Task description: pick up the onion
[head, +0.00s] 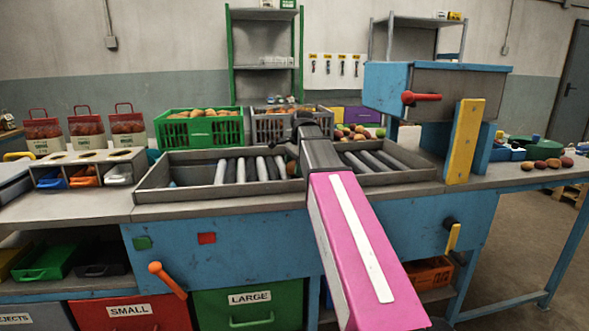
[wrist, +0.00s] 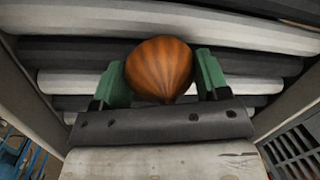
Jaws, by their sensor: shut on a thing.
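The onion (wrist: 160,69) is brown-orange with darker stripes. In the wrist view it sits between the two green fingers of my gripper (wrist: 160,80), which is shut on it from both sides. Grey and white rollers show behind the onion, but I cannot tell whether it touches them. In the head view my pink arm reaches over the roller tray (head: 250,188), and my arm hides most of the gripper and the onion there.
A green crate (head: 200,128) and a grey crate (head: 275,127) of round produce stand behind the tray. A blue machine (head: 435,92) with a yellow post (head: 464,140) stands to the right. Red-topped bags (head: 86,130) stand at the left. The tray's metal rims flank my gripper.

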